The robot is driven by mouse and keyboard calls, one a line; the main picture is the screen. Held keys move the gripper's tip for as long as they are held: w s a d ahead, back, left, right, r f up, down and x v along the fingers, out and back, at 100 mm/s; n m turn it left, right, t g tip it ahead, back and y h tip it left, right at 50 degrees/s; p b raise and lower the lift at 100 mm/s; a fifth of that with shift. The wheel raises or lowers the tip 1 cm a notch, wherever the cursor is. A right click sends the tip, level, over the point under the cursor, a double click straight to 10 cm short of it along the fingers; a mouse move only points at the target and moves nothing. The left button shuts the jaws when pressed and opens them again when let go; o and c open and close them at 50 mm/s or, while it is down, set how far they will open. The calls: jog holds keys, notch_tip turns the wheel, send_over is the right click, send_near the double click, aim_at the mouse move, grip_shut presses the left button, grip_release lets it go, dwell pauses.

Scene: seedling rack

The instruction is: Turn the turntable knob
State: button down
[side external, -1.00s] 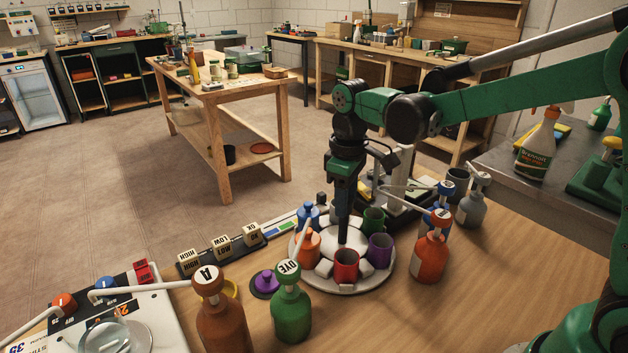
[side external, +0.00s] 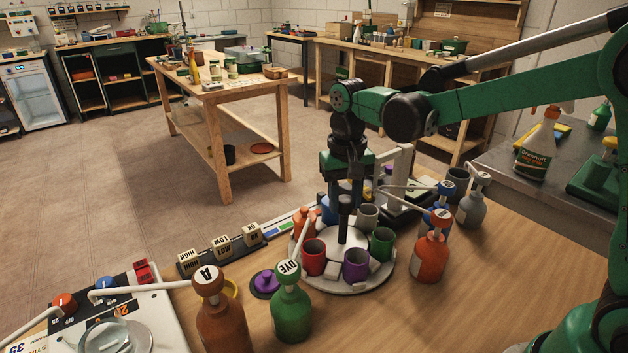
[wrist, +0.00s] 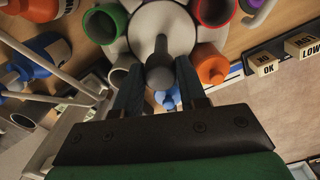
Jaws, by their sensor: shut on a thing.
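The turntable (side external: 340,290) is a round pale disc on the wooden bench, with coloured cups around its edge. Its dark upright knob (side external: 343,230) stands at the centre and shows as a grey rod in the wrist view (wrist: 160,65). My gripper (side external: 345,198) is over the centre, pointing down, shut on the knob. In the wrist view, my gripper's (wrist: 160,88) two fingers lie on either side of the knob. A red cup (side external: 313,258), a purple cup (side external: 355,265) and a green cup (side external: 382,244) are on the near side. A grey cup (side external: 368,217) is behind.
A green DYE bottle (side external: 291,312) and a brown A bottle (side external: 222,320) stand in front, left of the turntable. An orange pump bottle (side external: 430,258) stands close on the right. Lettered blocks (side external: 223,247) lie left. The bench front right is clear.

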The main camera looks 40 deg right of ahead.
jog(key=shift+m, duration=0.5)
jog(key=shift+c, duration=2.4)
grip_release()
jog(key=shift+a+r, duration=0.1)
jog(key=shift+r, duration=2.75)
